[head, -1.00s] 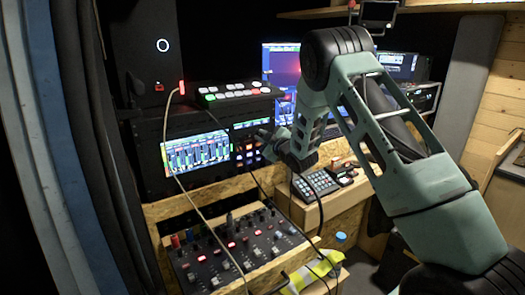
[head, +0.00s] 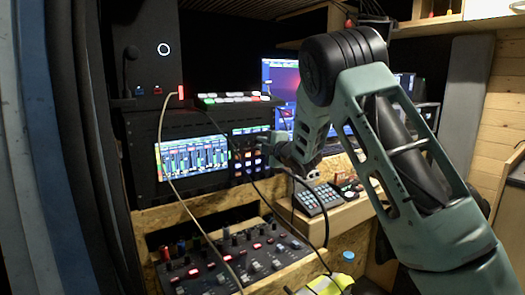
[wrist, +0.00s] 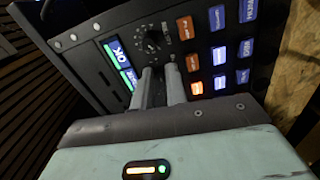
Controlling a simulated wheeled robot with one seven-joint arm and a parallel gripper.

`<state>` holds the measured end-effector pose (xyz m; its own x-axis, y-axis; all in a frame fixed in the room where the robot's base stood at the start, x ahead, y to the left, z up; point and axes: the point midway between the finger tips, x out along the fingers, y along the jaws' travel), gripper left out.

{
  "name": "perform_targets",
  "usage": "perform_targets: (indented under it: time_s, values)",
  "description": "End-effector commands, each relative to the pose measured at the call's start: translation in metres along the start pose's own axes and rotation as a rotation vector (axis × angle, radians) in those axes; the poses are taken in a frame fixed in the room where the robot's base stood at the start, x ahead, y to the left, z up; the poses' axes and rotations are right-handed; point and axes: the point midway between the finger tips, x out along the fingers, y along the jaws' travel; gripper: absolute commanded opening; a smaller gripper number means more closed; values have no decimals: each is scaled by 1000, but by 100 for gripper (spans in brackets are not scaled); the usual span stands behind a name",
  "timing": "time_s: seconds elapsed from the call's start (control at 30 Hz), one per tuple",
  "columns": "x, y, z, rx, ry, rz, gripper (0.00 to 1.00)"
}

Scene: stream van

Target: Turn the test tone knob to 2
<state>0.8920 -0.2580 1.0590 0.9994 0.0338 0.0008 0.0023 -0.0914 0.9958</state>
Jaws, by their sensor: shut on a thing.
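The test tone knob (wrist: 153,41) is a small dark knob with pale scale marks around it, on a black panel in the wrist view. Its pointer and the numbers are too small to read. My gripper (wrist: 160,70) has its two grey fingers close together at the knob, shut on it. The fingertips hide part of the contact. In the head view my gripper (head: 262,142) reaches the rack panel from the right, and the knob is not clear there.
Lit orange and blue buttons (wrist: 218,54) sit just right of the knob, and a small lit display (wrist: 120,62) sits left of it. A mixer screen (head: 192,156) is left of my gripper. A cable (head: 165,125) hangs before the rack. A knob-covered console (head: 235,255) stands below.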

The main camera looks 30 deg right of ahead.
Motion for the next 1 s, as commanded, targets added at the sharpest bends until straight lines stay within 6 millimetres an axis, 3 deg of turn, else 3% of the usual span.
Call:
perform_targets:
  time_s: [0.5, 0.53, 0.57, 0.87, 1.0]
  values:
    - [0, -2, 0, -18, 0, -4, 0]
    - [0, -2, 0, -18, 0, -4, 20]
    - [0, -2, 0, -18, 0, -4, 23]
    - [-1, -1, 0, -18, 0, -2, 23]
    - [-13, -1, 0, -17, 0, -1, 23]
